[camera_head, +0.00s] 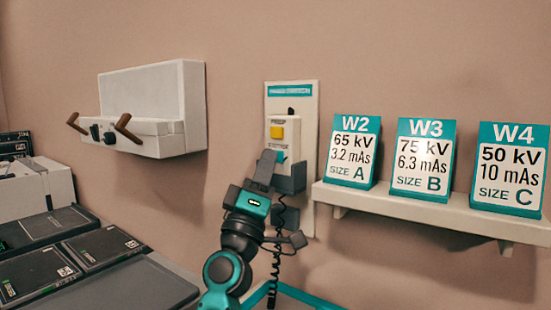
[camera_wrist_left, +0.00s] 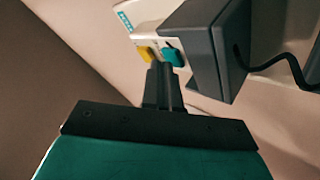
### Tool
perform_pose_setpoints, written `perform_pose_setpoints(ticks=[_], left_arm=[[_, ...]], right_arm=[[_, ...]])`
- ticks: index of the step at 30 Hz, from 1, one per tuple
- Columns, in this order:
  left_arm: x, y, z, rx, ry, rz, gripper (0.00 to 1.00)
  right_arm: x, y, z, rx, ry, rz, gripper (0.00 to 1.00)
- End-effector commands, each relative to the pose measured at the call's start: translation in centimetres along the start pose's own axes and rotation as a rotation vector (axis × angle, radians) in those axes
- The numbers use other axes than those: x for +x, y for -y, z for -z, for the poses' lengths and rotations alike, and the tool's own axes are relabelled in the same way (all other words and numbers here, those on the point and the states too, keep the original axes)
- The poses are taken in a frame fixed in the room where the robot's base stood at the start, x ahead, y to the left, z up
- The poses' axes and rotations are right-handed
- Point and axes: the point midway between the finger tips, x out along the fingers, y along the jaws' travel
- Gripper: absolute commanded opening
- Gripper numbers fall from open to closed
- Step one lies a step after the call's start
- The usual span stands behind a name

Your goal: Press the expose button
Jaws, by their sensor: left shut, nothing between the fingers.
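A pale hand switch (camera_head: 281,124) sits on a wall plate (camera_head: 305,100). It has a yellow button (camera_head: 277,132) above a teal button (camera_head: 281,156); I cannot read which is marked expose. My left gripper (camera_head: 268,160) is shut and empty, its tips just in front of the switch beside the teal button. In the left wrist view the shut fingertips (camera_wrist_left: 160,68) overlap the lower edges of the yellow button (camera_wrist_left: 146,53) and the teal button (camera_wrist_left: 173,56). I cannot tell if they touch. My right gripper is not in view.
A dark grey holder (camera_head: 291,180) is below the switch, with a coiled cord (camera_head: 276,250) hanging near my arm. A shelf (camera_head: 420,217) at right bears cards W2, W3 and W4. A white wall unit (camera_head: 180,105) with brown handles is at left, above dark flat panels (camera_head: 100,247).

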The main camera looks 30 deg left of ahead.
Motion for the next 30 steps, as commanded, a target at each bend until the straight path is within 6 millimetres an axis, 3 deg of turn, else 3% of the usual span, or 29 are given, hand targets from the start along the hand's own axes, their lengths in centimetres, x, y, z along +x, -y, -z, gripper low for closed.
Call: perform_pose_setpoints(ticks=[30], left_arm=[[-1.1,-0.8,0.8,0.0,0.0,0.0,0.0]], right_arm=[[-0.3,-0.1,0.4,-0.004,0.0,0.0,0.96]])
